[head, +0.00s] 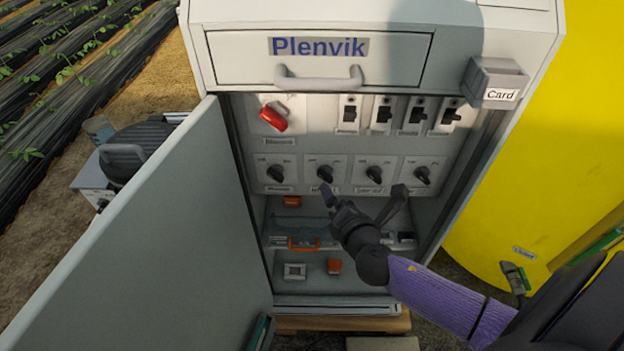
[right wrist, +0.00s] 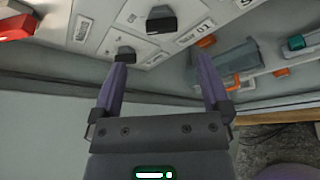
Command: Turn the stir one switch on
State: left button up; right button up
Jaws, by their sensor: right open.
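A row of black rotary knobs runs across the cabinet panel. The leftmost knob (head: 275,173) and the second knob (head: 325,173) are nearest my right gripper (head: 327,191). The labels below the knobs are too blurred to read, so I cannot tell which one is stir one. In the right wrist view, my right gripper (right wrist: 163,62) is open and empty. One finger overlaps the edge of a knob (right wrist: 125,54) there; contact cannot be told. Another knob (right wrist: 160,19) lies beyond the fingertips. My left gripper is out of view.
A red rotary switch (head: 273,118) and several black toggle switches (head: 383,114) sit above the knobs. A grey lever (head: 393,205) is right of my gripper. The open cabinet door (head: 150,240) fills the left. A yellow tank (head: 560,130) stands at right.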

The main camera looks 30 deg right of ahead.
aim_at(327, 178)
jog(key=b+x, duration=0.2)
jog(key=x, duration=0.5)
jog(key=shift+d+f+b, duration=0.1)
jog(key=shift+f+b, duration=0.1)
jog(key=shift+b, duration=0.1)
jog(key=shift+w+d, duration=0.1)
jog(key=shift+w, duration=0.3)
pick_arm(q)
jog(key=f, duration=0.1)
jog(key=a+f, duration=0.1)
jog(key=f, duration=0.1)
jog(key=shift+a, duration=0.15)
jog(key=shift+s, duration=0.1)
